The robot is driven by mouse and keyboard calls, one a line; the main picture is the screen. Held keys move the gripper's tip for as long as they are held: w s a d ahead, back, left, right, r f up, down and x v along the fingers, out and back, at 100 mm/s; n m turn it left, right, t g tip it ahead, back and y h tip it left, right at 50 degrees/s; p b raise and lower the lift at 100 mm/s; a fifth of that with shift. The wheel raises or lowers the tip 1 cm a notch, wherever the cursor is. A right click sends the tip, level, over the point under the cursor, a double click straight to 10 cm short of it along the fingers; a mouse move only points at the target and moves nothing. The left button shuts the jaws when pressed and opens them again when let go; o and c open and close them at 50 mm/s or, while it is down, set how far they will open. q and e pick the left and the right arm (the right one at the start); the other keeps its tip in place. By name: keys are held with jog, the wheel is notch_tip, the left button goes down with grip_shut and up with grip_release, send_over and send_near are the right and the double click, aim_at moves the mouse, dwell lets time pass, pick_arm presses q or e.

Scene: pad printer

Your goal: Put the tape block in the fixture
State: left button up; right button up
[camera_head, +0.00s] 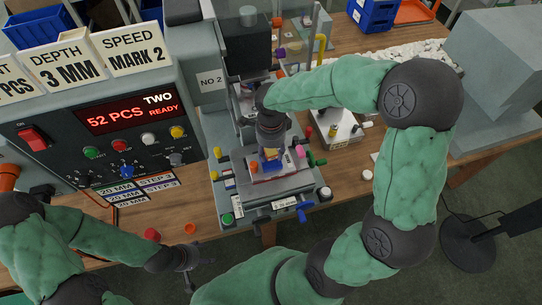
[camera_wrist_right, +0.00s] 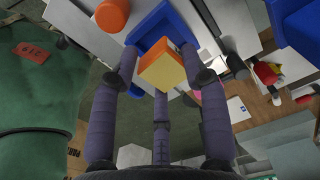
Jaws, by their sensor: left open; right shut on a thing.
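The tape block (camera_wrist_right: 162,73), yellow with an orange side, is between the fingers of my right gripper (camera_wrist_right: 162,80) in the right wrist view. That gripper is shut on it. The block also shows as a small yellow patch (camera_head: 270,154) in the head view, under my right wrist. A blue angled piece, apparently the fixture (camera_wrist_right: 150,25), lies right beyond the block. I cannot tell whether the block is seated in it or just above it. My left gripper (camera_head: 190,281) is open and empty, low at the left, away from the printer.
The control box (camera_head: 125,130) with its red display stands left of the printer. An orange knob (camera_wrist_right: 112,14) is close to the fixture. Coloured knobs and a blue handle (camera_head: 304,212) surround the printer's base. A grey block-shaped machine (camera_head: 500,70) stands at right.

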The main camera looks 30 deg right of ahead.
aim_at(271, 163)
notch_tip(271, 163, down, 3)
jog(key=shift+f, duration=0.1)
jog(key=shift+b, duration=0.3)
jog(key=shift+s+a+f+b, duration=0.2)
jog(key=shift+s+f+b, duration=0.25)
jog(key=shift+f+b, duration=0.3)
jog(key=o, duration=0.9)
jog(key=shift+o, duration=0.2)
jog(key=shift+w+d+f, duration=0.1)
jog(key=shift+w+d, duration=0.05)
jog(key=shift+w, duration=0.1)
